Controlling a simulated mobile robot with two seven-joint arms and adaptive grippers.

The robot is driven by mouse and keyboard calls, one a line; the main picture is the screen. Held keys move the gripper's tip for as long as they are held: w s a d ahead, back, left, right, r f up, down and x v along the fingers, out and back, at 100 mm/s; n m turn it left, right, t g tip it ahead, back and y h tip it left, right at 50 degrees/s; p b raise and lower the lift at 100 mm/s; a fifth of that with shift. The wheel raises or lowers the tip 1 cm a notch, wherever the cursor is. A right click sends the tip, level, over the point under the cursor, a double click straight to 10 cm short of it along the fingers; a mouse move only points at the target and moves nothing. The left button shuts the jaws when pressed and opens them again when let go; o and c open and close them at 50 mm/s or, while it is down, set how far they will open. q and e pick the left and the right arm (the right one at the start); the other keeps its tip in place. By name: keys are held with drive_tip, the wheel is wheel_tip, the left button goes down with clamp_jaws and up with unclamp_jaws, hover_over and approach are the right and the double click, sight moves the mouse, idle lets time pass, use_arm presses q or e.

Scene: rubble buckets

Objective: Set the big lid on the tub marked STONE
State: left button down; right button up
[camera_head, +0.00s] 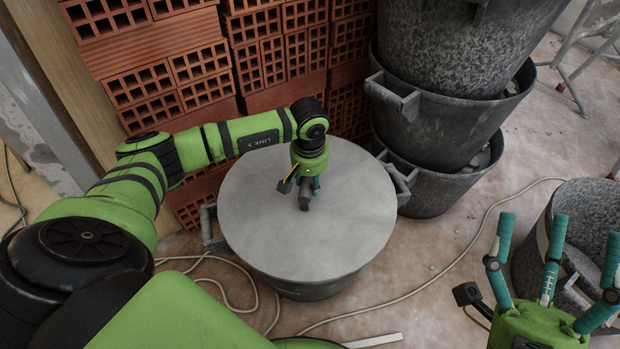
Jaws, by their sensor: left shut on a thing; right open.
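The big lid (265,232) is a round, flat grey disc in the middle of the view. It covers the mouth of a dark tub (305,289), whose side lugs stick out at left and right. Whether the lid rests on the rim or hangs just above it, I cannot tell. My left gripper (305,193) points down at the lid's middle and is shut on its small dark handle (304,203). My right gripper (556,238) is open and empty at lower right, fingers pointing up. No STONE marking is readable; the tub's front is mostly hidden under the lid.
Stacked dark buckets (430,128) stand close behind the tub at right. Hollow red bricks (270,62) are piled behind it. Another speckled bucket (585,222) is at lower right, partly behind my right gripper. A pale cable (455,262) crosses the dusty floor, which is otherwise fairly clear.

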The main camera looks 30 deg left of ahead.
use_arm(q)
drive_tip(key=shift+f, duration=0.1)
idle(0.3)
drive_tip(key=shift+f+b, duration=0.4)
drive_tip(key=c, duration=0.6)
unclamp_jaws()
drive_tip(key=shift+r, duration=0.1)
drive_tip(key=r, duration=0.4)
drive_tip(key=s+r, duration=0.1)
drive_tip(key=r, duration=0.7)
drive_tip(key=shift+s+d, duration=0.15)
drive_tip(key=shift+d, duration=0.2)
drive_tip(key=shift+f, duration=0.15)
